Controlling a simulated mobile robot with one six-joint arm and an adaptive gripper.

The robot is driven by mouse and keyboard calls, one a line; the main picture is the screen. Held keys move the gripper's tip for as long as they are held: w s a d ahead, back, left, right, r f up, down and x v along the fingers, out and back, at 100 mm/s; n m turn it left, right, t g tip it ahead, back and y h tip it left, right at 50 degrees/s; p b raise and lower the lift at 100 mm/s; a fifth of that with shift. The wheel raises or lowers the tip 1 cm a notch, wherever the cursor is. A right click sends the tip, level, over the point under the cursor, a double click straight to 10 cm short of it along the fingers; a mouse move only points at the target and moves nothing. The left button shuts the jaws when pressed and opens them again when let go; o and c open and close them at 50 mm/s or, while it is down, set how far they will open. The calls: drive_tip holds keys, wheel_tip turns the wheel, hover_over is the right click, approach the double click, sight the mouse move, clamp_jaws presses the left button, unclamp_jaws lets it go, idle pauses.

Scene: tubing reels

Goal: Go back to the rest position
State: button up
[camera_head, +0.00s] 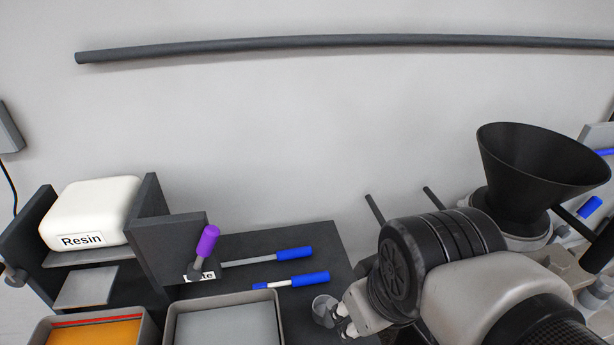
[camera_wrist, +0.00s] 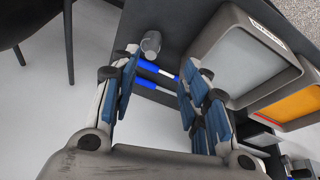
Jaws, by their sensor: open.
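My gripper (camera_wrist: 160,72) is open in the wrist view, with blue pads on both fingers and nothing held between them. In the head view my gripper (camera_head: 340,318) is low over the right end of the dark bench (camera_head: 335,240), mostly hidden behind my arm. A small grey cup (camera_head: 323,306) stands close by its fingertips. The cup also shows in the wrist view (camera_wrist: 151,43), just beyond the left fingertip; I cannot tell whether they touch.
Two blue-handled tools (camera_head: 294,252) lie on the bench left of my gripper. A grey tray (camera_head: 226,318) and an orange-filled tray (camera_head: 95,330) stand at the front. A white Resin container (camera_head: 92,212) sits left. A black funnel (camera_head: 535,170) stands right.

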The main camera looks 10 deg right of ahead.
drive_tip(key=s+m, duration=0.2)
drive_tip(key=shift+s+r+m+t, duration=0.2)
drive_tip(key=shift+r+m+t, duration=0.1)
drive_tip(key=shift+r, duration=0.05)
drive_tip(key=shift+f+b, duration=0.95)
